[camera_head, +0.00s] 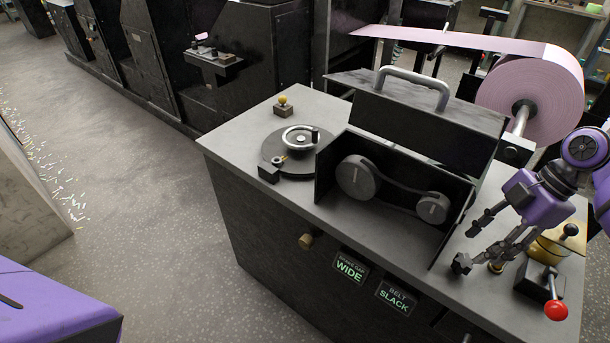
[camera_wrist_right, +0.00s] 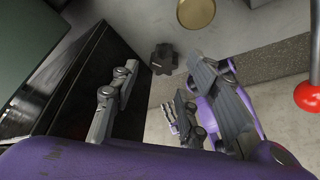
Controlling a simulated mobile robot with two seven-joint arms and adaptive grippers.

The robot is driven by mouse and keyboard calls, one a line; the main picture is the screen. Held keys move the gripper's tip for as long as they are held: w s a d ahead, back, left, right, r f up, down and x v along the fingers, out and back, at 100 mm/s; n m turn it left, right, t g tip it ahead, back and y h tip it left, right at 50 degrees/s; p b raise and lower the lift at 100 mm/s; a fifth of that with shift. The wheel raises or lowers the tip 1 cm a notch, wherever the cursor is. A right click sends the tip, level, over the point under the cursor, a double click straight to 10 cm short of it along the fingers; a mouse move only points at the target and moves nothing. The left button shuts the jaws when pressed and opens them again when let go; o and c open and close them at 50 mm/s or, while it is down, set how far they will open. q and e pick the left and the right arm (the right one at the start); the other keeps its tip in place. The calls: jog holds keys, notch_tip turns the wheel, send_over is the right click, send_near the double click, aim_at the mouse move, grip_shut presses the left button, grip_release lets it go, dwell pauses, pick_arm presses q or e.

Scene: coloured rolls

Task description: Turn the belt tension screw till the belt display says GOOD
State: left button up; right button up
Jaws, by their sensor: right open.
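The belt display (camera_head: 397,297) on the machine's front reads "BELT SLACK". The belt (camera_head: 395,187) runs around two dark pulleys in an open-topped housing. A dark lobed knob (camera_head: 461,263), which looks like the tension screw, is on the worktop's right front. It also shows in the right wrist view (camera_wrist_right: 164,58), ahead of the fingers. My right gripper (camera_head: 474,244) is open and empty, its fingertips close to the knob. I cannot tell whether they touch it. My left gripper is not in view.
A red-tipped lever (camera_head: 555,310) stands right of the knob, near a brass cap (camera_head: 552,250). The housing's raised lid (camera_head: 405,118) stands behind the belt. A second display (camera_head: 350,267) reads "WIDE", with a brass knob (camera_head: 306,241) beside it.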

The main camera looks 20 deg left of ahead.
aim_at(466, 258)
jog(key=x, duration=0.5)
jog(key=shift+a, duration=0.1)
jog(key=shift+s, duration=0.1)
jog(key=c, duration=1)
